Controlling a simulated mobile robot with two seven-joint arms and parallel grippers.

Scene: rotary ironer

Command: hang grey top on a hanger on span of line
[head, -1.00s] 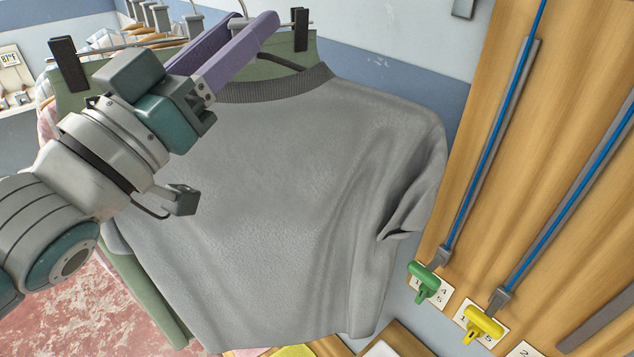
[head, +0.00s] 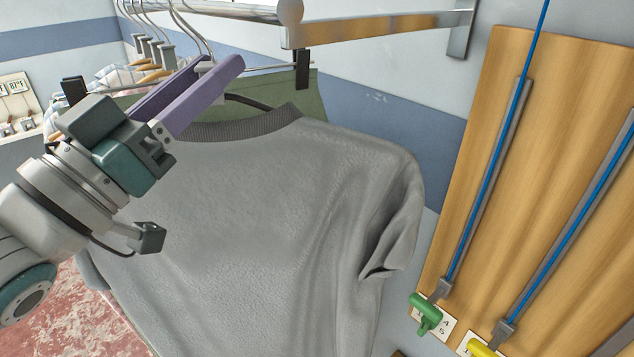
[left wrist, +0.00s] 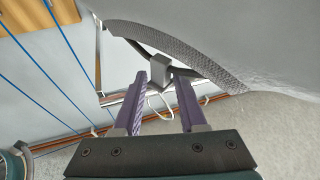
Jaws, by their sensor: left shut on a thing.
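The grey top (head: 270,210) hangs upright on a dark hanger, whose black bar (head: 255,102) shows inside the ribbed collar. My left gripper (head: 222,66), with purple fingers, is shut on the hanger at the neck. In the left wrist view, the hanger's grey block (left wrist: 152,67) sits between the fingertips (left wrist: 160,80), with a pale wire hook (left wrist: 158,103) near it. The collar (left wrist: 190,50) curves around them. Blue lines (left wrist: 58,62) cross the left of that view, apart from the hanger. My right gripper is not in view.
A metal rail (head: 230,10) carries several hangers at the upper left. A green garment (head: 318,98) hangs on a clip hanger close behind the top. At right, a wooden board (head: 560,130) has blue cords, a green handle (head: 425,314) and a yellow handle (head: 482,347).

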